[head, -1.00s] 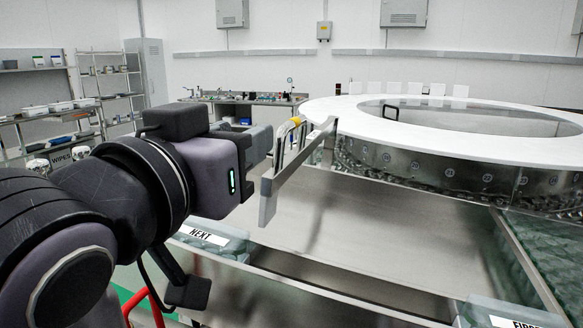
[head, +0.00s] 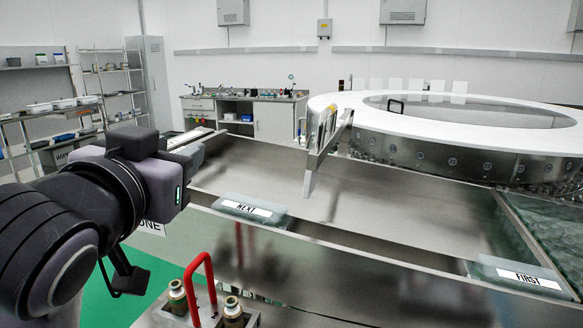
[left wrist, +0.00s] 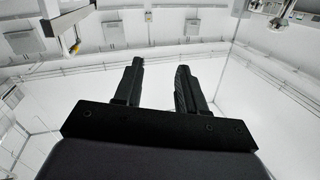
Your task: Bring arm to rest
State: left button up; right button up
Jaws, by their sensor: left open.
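My left arm comes in from the left in the head view, with a dark, bent elbow and a purple-grey wrist. Its left gripper (head: 198,140) points toward the back, beside the left end of the steel trough (head: 330,195). In the left wrist view, the two black fingers of my left gripper (left wrist: 160,68) stand apart with nothing between them, against white wall and ceiling. My right gripper is not in view.
The round washer with a white rim (head: 345,112) stands at the right. A metal bracket (head: 328,145) hangs over the trough. Pads marked NEXT (head: 250,209) and FIRST (head: 515,275) lie on the front ledge. A red handle (head: 190,282) is in front. Green floor (head: 125,290) shows at left.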

pick_arm(q)
jog(key=a+n+g+y, duration=0.2)
jog(key=a+y, duration=1)
jog(key=a, duration=1.2)
jog(key=w+d+f+m+g+h, duration=0.2)
jog(key=f+m+h, duration=0.6)
jog(key=f, duration=2.1)
jog(key=s+a+f+m+g+h, duration=0.1)
jog(key=s+f+g+h, duration=0.1)
jog(key=s+f, duration=0.85)
jog(key=s+f+m+g+h, duration=0.1)
jog(key=s+f+g+h, duration=0.15)
jog(key=s+f, duration=0.75)
jog(key=w+d+f+n, duration=0.1)
jog(key=d+n, duration=0.3)
jog(key=d, duration=0.4)
jog(key=w+d+f+n+t, duration=0.1)
jog(key=d+f+n, duration=0.2)
jog(key=d, duration=0.5)
jog(key=shift+w+d+f+n, duration=0.15)
jog(key=shift+d+f+n, duration=0.2)
jog(key=shift+n, duration=0.35)
